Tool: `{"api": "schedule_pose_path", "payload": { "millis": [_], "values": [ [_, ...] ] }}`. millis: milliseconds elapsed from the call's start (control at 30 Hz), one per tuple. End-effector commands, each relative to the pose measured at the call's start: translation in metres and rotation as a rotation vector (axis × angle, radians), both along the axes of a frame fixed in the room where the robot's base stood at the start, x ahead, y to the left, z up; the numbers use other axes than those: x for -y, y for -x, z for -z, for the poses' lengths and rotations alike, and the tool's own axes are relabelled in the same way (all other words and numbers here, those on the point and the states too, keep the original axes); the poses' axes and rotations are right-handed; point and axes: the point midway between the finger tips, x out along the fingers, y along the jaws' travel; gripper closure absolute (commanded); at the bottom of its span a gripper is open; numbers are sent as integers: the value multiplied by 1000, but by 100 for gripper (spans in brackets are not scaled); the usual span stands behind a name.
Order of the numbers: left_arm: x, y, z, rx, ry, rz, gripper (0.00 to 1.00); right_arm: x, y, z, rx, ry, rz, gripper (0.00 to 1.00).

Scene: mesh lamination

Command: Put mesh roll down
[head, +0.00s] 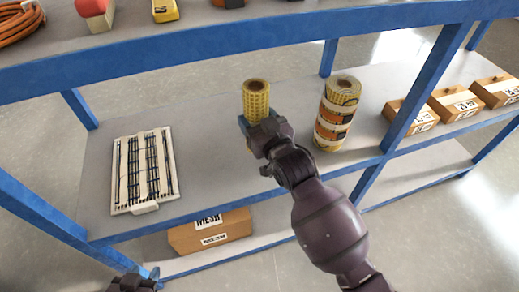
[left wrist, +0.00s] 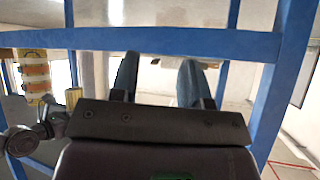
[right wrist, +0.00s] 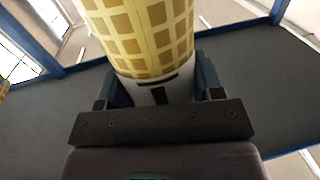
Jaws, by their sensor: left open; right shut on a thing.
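A yellow mesh roll (head: 256,98) with a grid pattern stands upright in my right gripper (head: 251,127), over the middle shelf (head: 215,125). The right gripper is shut around its lower part. In the right wrist view the roll (right wrist: 145,35) fills the space between the fingers (right wrist: 158,88). Its base is mostly hidden by the gripper, so I cannot tell whether it touches the shelf. It also shows small in the left wrist view (left wrist: 73,97). My left gripper (left wrist: 160,80) is open and empty; part of it shows low at the left in the head view (head: 150,275).
A mesh roll with orange labels (head: 335,118) stands to the right of my right gripper. A white slatted frame (head: 145,170) lies at the left. Small cardboard boxes (head: 452,102) sit at the right. A MESH box (head: 210,232) is below. A blue beam (head: 215,52) crosses above.

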Motion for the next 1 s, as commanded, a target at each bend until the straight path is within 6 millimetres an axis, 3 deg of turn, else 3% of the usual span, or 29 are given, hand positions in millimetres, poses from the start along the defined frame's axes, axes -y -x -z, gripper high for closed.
{"api": "schedule_pose_path", "payload": {
  "millis": [33,300,633,867,1000],
  "values": [
    [0,0,5,-5,0,2,57,0,1,17,-8,1,0,68],
    [4,-12,7,13,2,14,57,0,1,70,-7,0,0,68],
    [3,-11,12,5,-2,16,57,0,0,89,1,0,0,68],
    [2,-6,23,-15,-2,15,57,0,1,122,-5,0,0,68],
    [1,-7,24,-16,-4,15,57,0,0,126,1,0,0,68]
  ]
}}
